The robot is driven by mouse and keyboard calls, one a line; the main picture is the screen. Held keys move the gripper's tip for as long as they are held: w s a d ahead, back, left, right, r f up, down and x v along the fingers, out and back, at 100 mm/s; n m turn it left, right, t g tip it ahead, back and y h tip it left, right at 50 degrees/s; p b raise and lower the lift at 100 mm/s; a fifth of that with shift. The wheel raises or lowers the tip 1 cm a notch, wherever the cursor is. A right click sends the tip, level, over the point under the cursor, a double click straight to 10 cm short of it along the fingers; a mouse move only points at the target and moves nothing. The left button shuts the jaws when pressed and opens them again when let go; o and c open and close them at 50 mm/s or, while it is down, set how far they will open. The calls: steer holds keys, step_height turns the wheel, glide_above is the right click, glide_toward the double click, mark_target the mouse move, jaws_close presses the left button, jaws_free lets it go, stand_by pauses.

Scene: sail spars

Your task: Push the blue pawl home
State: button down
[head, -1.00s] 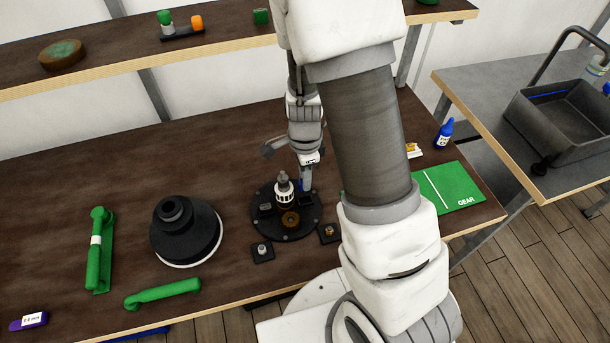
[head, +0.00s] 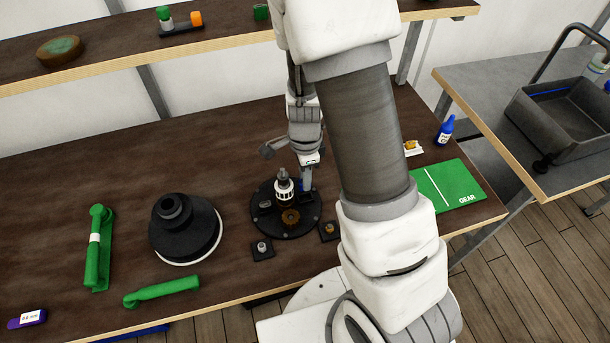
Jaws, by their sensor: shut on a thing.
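The round dark base plate (head: 270,229) lies on the brown bench. A silver and white shaft (head: 283,187) stands upright on it, with a small brown gear (head: 290,217) in front. A small blue piece, the pawl (head: 301,185), shows on the plate just right of the shaft, mostly hidden by my gripper. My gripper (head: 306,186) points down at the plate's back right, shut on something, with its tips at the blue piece. I cannot tell from this view whether the pawl is between the fingers or beside them.
A black drum (head: 185,229) stands left of the plate. Green handled tools (head: 162,291) lie further left. Two small dark blocks (head: 262,249) sit at the plate's front. A green GEAR mat (head: 450,187) and blue bottle (head: 445,130) are at the right. My arm hides the bench between.

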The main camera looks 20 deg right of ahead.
steer(key=shift+f+b, duration=0.85)
steer(key=shift+f, duration=0.35)
steer(key=shift+f+b, duration=1.15)
steer(key=shift+f, duration=0.5)
stand_by(0.7)
steer(key=c, duration=0.7)
jaws_free()
step_height(320, 180, up, 7)
steer(key=p, duration=0.6)
steer(key=shift+r+p, duration=0.1)
steer(key=shift+p, duration=0.25)
